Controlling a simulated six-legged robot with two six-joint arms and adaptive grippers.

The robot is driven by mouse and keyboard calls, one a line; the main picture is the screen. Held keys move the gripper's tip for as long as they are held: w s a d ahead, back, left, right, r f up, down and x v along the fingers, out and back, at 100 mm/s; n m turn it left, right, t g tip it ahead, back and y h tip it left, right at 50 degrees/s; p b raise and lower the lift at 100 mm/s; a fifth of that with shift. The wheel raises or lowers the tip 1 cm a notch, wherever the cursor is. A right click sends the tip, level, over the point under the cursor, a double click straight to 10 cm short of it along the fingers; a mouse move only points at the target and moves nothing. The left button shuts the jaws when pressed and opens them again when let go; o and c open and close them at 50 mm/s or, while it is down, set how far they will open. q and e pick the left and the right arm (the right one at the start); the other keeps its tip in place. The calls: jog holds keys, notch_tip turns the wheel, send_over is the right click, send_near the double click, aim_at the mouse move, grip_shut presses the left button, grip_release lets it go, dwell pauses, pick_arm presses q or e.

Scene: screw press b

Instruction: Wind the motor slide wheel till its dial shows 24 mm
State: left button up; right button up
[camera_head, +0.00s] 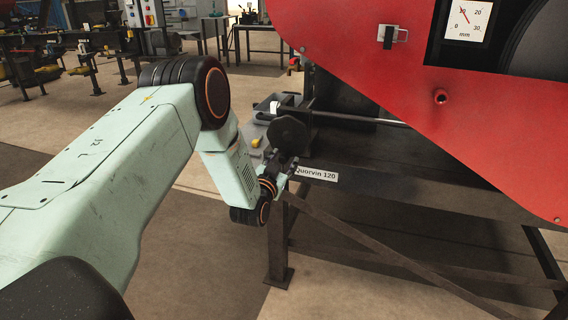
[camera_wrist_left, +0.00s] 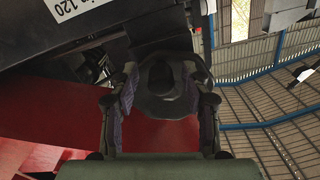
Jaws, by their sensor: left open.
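The motor slide wheel (camera_head: 287,136) is a dark lobed handwheel at the end of a steel screw rod (camera_head: 365,119), left of the red guard. My left gripper (camera_head: 281,161) is open just below and in front of it. In the left wrist view the wheel (camera_wrist_left: 163,92) lies between the two spread fingers (camera_wrist_left: 161,78), one on each side; I cannot tell whether they touch it. The dial (camera_head: 467,20) is white, marked 0 to 30 mm, and its red needle points up-left, near 10. My right gripper is not in view.
The red guard (camera_head: 400,85) with a latch (camera_head: 391,35) covers the upper right. A dark frame labelled Quorvin 120 (camera_head: 316,173) stands on steel legs with a diagonal brace (camera_head: 370,255). A grey tray (camera_head: 268,107) sits behind the wheel. The floor at left is open; benches stand far back.

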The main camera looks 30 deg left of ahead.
pick_arm(q)
jog(key=shift+w+a+f, duration=0.1)
jog(key=shift+w+a, duration=0.05)
jog(key=shift+w, duration=0.25)
jog(key=shift+c, duration=0.2)
grip_shut()
